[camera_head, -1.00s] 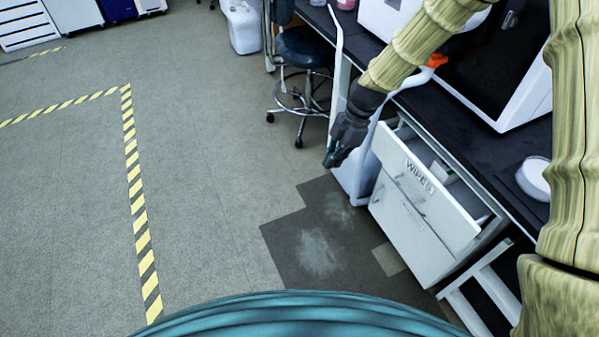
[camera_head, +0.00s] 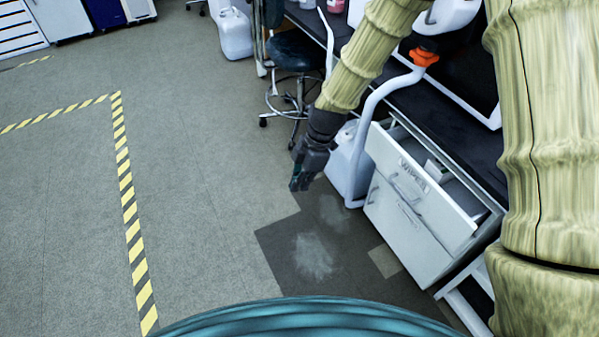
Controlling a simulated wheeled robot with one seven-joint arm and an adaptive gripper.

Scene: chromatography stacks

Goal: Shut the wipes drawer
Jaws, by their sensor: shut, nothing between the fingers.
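The wipes drawer (camera_head: 421,195) is the top drawer of a white cabinet under the dark bench. It stands pulled out, with its front labelled "WIPES" and a bar handle on it. A white box (camera_head: 437,170) shows inside it. My gripper (camera_head: 298,187) is shut and empty. It hangs in front and to the left of the drawer front, apart from it, pointing down over the floor.
A closed lower drawer (camera_head: 400,238) is below. A white container (camera_head: 347,165) with a hose and orange cap stands beside the cabinet, close behind my gripper. A stool (camera_head: 296,55) is further back. The floor (camera_head: 190,190) to the left is clear.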

